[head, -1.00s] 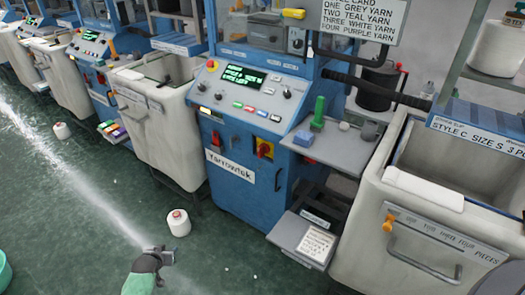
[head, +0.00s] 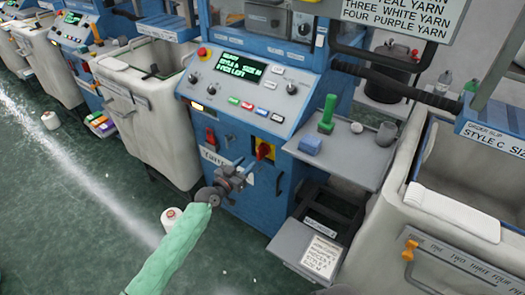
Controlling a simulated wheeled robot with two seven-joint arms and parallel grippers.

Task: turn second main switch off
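A red rotary main switch (head: 263,151) on a yellow plate sits on the front of the nearest blue knitting machine (head: 245,119). Its handle is too small to read its position. My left gripper (head: 243,168), on a green-sleeved arm coming up from the bottom, is in front of this machine, just left of and below the switch in the picture. It hides most of the white name label. I cannot tell whether it touches the panel, or whether its fingers are open or shut. A separate red control (head: 210,137) is left of the switch. My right gripper is not in view.
The control panel (head: 241,91) has a lit green display. A side shelf (head: 345,158) holds a green object and a blue block. A cream bin (head: 406,235) stands at right, another (head: 140,105) at left. A yarn cone (head: 171,216) stands on the floor beside my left arm.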

